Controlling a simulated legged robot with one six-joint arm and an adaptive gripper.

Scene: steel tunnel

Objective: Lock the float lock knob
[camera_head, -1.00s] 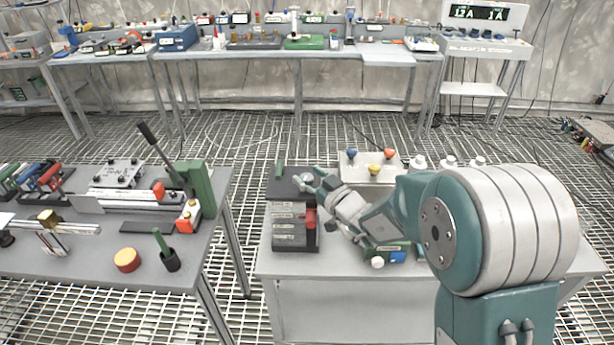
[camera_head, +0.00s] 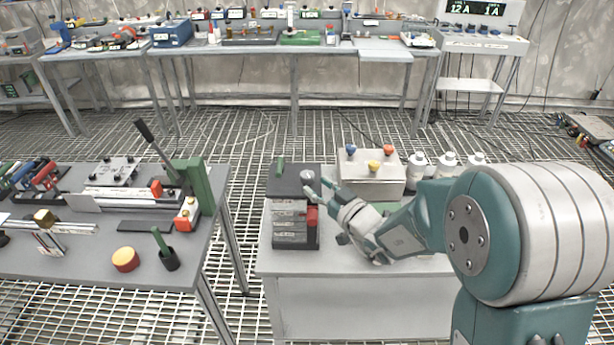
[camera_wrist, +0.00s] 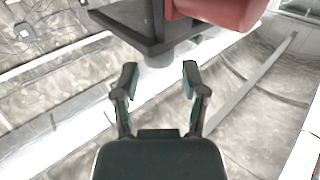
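A dark-topped block fixture (camera_head: 291,183) with light grey stacked sides stands on the near table. A silver round knob (camera_head: 307,176) sits on its top right part; it may be the float lock knob, but no label is readable. A red part (camera_head: 312,218) is on the fixture's right side. My gripper (camera_head: 319,187) is just right of the silver knob, apart from it. In the wrist view my gripper (camera_wrist: 158,76) is open and empty. A short grey cylinder (camera_wrist: 158,54) under a black plate lies just beyond and between the fingertips, beside a large red part (camera_wrist: 216,10).
A green upright handle (camera_head: 280,166) stands on the fixture's top left. Behind is a pale box (camera_head: 370,185) with blue, yellow and red knobs, and white bottles (camera_head: 446,165) to its right. The left table (camera_head: 90,255) holds a green lever press (camera_head: 196,185).

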